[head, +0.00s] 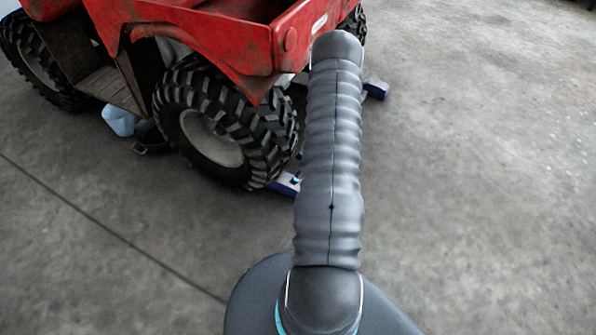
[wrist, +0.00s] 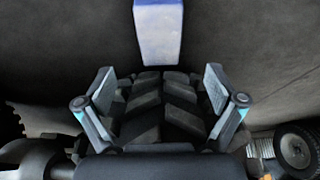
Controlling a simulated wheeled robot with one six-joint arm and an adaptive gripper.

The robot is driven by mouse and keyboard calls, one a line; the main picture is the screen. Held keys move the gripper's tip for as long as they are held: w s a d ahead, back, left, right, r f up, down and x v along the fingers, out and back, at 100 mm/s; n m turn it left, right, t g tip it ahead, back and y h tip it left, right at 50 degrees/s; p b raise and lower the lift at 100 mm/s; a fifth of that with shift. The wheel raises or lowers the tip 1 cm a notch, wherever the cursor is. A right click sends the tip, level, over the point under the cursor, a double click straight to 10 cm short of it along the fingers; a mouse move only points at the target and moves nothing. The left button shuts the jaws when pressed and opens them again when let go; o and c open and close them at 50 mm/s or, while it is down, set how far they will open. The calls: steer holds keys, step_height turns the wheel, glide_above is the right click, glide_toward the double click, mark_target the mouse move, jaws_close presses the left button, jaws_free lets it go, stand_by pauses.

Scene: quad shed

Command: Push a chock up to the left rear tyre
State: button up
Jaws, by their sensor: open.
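The red quad (head: 200,35) stands at the upper left in the head view. Its near tyre (head: 220,125), which looks like the left rear, has a chunky black tread and a pale hub. A blue and pale chock (head: 283,188) shows at the foot of this tyre, partly hidden by my arm. In the wrist view a blue and pale chock (wrist: 158,32) lies at the top centre, close to black tread (wrist: 155,108). I cannot tell whether they touch. My gripper (wrist: 161,88) is open, its fingers on either side of the tread in that view. The head view mostly hides it.
Another blue block (head: 376,89) lies on the floor past my arm. A pale blue container (head: 120,120) and a dark pan-like thing (head: 150,136) are under the quad's side. Another wheel (wrist: 297,150) shows at the wrist view's lower right. The concrete floor at right is clear.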

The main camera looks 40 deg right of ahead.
mark_target(288, 185)
steer(key=b+x, duration=0.2)
steer(key=x, duration=1.1)
steer(key=shift+w+f+b, duration=0.25)
steer(key=shift+f+b, duration=0.05)
steer(key=shift+b, duration=0.05)
steer(key=c, duration=1.3)
